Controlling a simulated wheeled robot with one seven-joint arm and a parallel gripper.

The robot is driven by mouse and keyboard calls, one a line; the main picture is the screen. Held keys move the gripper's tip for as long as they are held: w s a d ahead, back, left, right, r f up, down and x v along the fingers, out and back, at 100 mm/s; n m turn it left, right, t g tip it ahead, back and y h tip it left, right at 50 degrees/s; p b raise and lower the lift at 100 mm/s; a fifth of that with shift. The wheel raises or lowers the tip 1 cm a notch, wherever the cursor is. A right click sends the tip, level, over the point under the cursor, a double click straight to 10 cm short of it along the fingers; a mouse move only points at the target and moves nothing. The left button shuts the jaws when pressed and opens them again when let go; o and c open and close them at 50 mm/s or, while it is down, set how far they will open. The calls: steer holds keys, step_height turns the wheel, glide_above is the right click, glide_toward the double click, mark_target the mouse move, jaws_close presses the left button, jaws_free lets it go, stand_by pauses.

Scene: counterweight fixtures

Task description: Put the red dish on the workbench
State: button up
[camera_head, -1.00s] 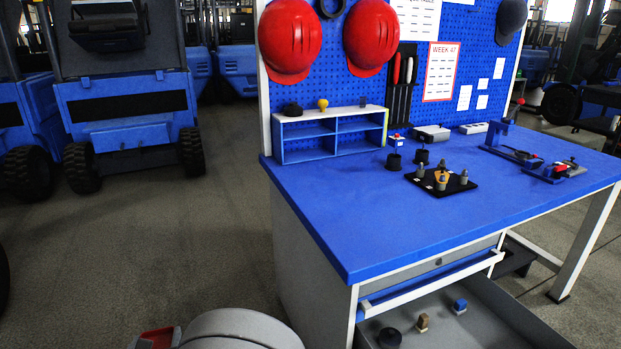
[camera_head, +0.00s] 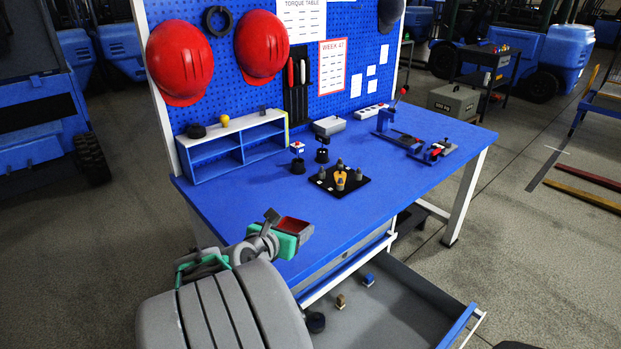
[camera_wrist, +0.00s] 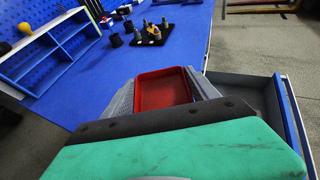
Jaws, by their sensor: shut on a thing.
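The red dish (camera_wrist: 163,89) is a shallow rectangular tray. In the wrist view it sits between the two grey fingers of my gripper (camera_wrist: 160,95), which is shut on it. In the head view the dish (camera_head: 294,226) shows at the end of my gripper (camera_head: 283,232), over or beside the near left edge of the workbench (camera_head: 390,200); its exact height above the top cannot be told. The workbench has a blue top, and its near left part is bare.
A blue shelf unit (camera_head: 234,146) stands at the back left of the bench. A black plate with pegs (camera_head: 339,180) and two small black cups stand mid-bench. A clamp fixture (camera_head: 437,151) is at the right. An open drawer (camera_head: 400,310) juts out below the front edge.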

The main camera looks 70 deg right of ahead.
steer(key=shift+s+d+r+g, duration=0.2)
steer(key=shift+s+r, duration=0.15)
steer(key=shift+s, duration=0.15)
steer(key=shift+s+d+r+g, duration=0.1)
steer(key=shift+s+d+r, duration=0.15)
steer(key=shift+s, duration=0.25)
steer(key=shift+s+d+f+m, duration=0.1)
steer(key=shift+d+m, duration=0.2)
steer(key=w+d+f, duration=0.2)
steer(key=d+f, duration=0.1)
steer(key=w+d+f+b, duration=0.1)
steer(key=w+d+f, duration=0.1)
steer(key=d+f, duration=0.1)
steer(key=w+d+f, duration=0.3)
steer(key=d, duration=0.2)
steer(key=shift+w+f, duration=0.1)
steer(key=shift+f, duration=0.2)
steer(key=shift+w+d+f+b, duration=0.15)
steer(key=shift+f+b, duration=0.2)
steer(key=shift+f, duration=1.25)
steer(key=shift+f, duration=0.1)
steer(key=o, duration=1.7)
steer(key=shift+c, duration=0.2)
